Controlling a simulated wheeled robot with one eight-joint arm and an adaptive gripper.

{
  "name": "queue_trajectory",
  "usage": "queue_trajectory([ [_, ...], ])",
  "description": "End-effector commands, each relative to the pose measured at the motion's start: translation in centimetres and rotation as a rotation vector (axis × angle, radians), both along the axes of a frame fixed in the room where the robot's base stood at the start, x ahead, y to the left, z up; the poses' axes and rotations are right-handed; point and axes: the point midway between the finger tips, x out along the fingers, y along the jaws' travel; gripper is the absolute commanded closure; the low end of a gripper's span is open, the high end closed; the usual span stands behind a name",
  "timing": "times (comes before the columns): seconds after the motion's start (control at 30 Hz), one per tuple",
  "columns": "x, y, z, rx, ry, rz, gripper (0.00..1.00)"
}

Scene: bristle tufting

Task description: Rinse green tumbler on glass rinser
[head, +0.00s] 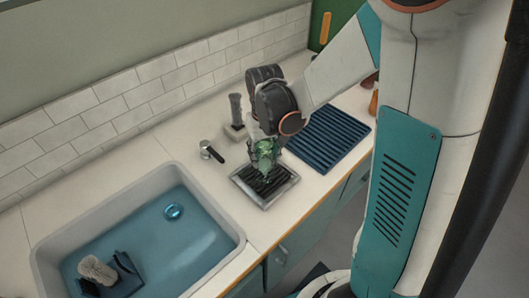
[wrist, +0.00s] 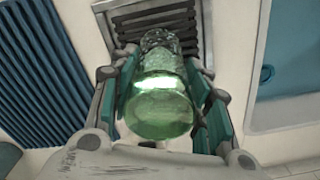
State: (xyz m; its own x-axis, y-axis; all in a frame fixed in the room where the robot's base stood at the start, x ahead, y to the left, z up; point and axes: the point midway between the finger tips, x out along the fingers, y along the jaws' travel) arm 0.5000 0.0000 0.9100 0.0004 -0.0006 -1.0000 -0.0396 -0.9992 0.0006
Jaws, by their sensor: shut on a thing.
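The green tumbler (head: 264,156) is clear green glass. In the wrist view the tumbler (wrist: 160,95) sits between the two fingers of my gripper (wrist: 165,100), which is shut on its sides. Its broad round base faces the wrist camera and its other end points toward the rinser, so it looks upside down. The glass rinser (head: 287,188) is a square metal tray with dark slats, right under the tumbler in the head view. It also shows at the top of the wrist view (wrist: 104,6). Whether the tumbler touches the slats I cannot tell. My gripper (head: 264,150) also shows in the head view.
A blue ribbed mat (head: 328,138) lies right of the rinser. A sink (head: 205,235) with a brush (head: 97,270) in it is at the left.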

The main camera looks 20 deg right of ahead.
Motion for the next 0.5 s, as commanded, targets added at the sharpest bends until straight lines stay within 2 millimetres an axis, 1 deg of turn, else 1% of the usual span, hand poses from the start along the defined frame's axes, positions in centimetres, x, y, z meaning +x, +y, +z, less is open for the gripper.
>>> queue_trajectory([
  [0.17,-0.1,0.0,0.2,0.0,0.001,0.0,0.83],
  [0.5,0.0,0.0,2.6,0.0,0.001,0.0,0.83],
])
